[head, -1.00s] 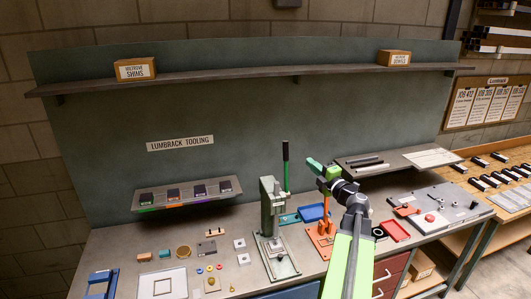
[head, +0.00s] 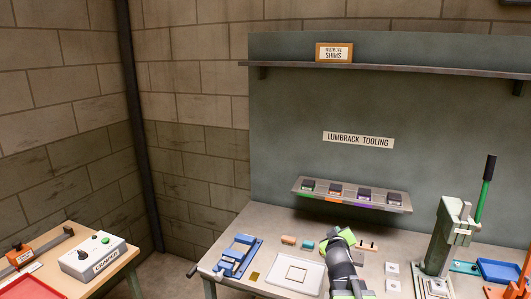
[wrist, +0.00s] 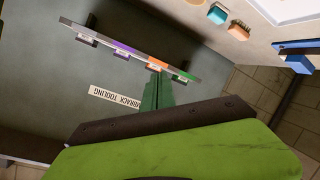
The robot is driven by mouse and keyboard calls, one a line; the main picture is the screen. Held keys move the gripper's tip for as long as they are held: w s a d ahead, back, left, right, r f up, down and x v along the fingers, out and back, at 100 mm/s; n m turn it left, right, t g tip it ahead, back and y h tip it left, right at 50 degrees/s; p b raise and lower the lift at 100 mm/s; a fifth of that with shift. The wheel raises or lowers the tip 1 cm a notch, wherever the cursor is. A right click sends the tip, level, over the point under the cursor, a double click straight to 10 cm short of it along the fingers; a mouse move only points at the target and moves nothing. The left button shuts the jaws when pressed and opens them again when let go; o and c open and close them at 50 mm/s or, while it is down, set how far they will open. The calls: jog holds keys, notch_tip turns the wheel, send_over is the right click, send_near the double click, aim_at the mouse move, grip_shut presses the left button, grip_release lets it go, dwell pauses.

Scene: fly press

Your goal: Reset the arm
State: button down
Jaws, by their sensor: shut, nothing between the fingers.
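My gripper (head: 336,240) is over the left half of the workbench in the head view, with my dark arm rising below it. In the wrist view my gripper (wrist: 158,82) shows as dark green fingers, shut together with nothing between them. They point toward the back panel and the sloped tooling rack (wrist: 135,52), apart from anything I can make out. The green press (head: 446,240) stands to the right in the head view, its green-and-black lever (head: 485,188) standing up and leaning slightly right.
The tooling rack (head: 352,195) holds several dark blocks. A blue fixture (head: 238,255), a white square frame (head: 297,273) and small parts lie on the bench. A blue tray (head: 499,271) is right of the press.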

jog(key=s+a+f+m+g+y, duration=0.1)
jog(key=s+a+f+g, duration=0.25)
jog(key=f, duration=0.25)
jog(key=s+a+f+m+g, duration=0.2)
jog(key=s+f+g, duration=0.1)
jog(key=s+f, duration=0.25)
jog(key=s+a+f+g+y, duration=0.1)
jog(key=s+a+f+g, duration=0.1)
jog(key=s, duration=0.5)
jog(key=s+a+f+m+g+y, duration=0.1)
jog(key=s+a+f+g, duration=0.1)
jog(key=s+f+g, duration=0.2)
jog(key=s+g, duration=0.1)
jog(key=s, duration=0.2)
jog(key=shift+s+y, duration=0.15)
jog(key=shift+y, duration=0.25)
